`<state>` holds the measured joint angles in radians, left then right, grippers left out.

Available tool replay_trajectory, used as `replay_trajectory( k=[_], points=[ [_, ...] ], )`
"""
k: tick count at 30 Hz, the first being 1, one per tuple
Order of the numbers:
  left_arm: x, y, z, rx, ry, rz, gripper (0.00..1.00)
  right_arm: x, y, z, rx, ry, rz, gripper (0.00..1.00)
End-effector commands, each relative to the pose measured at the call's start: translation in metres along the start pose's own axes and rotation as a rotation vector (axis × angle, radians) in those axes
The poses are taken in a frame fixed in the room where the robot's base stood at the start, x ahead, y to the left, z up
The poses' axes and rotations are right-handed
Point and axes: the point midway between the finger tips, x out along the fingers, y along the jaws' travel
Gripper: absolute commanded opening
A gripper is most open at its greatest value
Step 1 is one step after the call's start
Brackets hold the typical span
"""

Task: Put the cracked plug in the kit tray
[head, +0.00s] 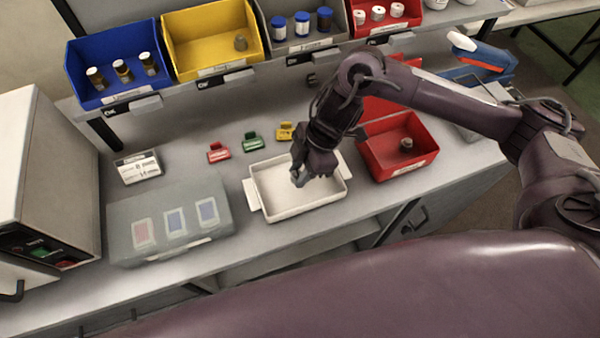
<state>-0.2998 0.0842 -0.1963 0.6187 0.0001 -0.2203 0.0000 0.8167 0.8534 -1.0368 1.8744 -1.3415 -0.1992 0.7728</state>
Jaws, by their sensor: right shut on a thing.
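The white kit tray (272,207) lies on the bench in the middle, with its floor bare where I can see it. My right gripper (299,181) points down over the tray, shut on a small grey thing mostly hidden by its fingers. I cannot tell whether that thing is the cracked plug or whether it touches the tray floor. No crack can be made out on either. My left gripper is not in view.
The red bin (385,174) stands right of the tray, and a clear lidded case (125,222) lies left. Blue (84,70), yellow (192,62), grey and red bins line the back. Small red, green and yellow tags lie behind the tray. A grey machine (48,170) is far left.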

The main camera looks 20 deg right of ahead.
Motion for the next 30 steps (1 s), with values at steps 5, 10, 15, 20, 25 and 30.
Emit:
replay_trajectory(
  k=[5, 10, 15, 20, 25, 30],
  points=[
    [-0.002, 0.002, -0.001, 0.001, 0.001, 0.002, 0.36, 0.017, 0.0, 0.007, 0.001, 0.001, 0.0, 0.01],
    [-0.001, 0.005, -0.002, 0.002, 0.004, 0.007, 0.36, 0.018, 0.0, 0.007, 0.0, 0.001, 0.002, 0.01],
    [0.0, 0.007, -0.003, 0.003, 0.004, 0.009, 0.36, 0.021, 0.0, 0.008, 0.0, 0.001, 0.001, 0.01],
    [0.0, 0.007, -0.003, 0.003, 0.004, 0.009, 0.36, 0.021, 0.0, 0.008, 0.0, 0.001, 0.001, 0.39],
    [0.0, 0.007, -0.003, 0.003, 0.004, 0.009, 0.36, 0.021, 0.0, 0.008, 0.0, 0.001, 0.001, 0.46],
    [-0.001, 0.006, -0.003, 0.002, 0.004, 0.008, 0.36, 0.02, 0.0, 0.008, 0.0, 0.001, 0.001, 0.46]
  ],
)
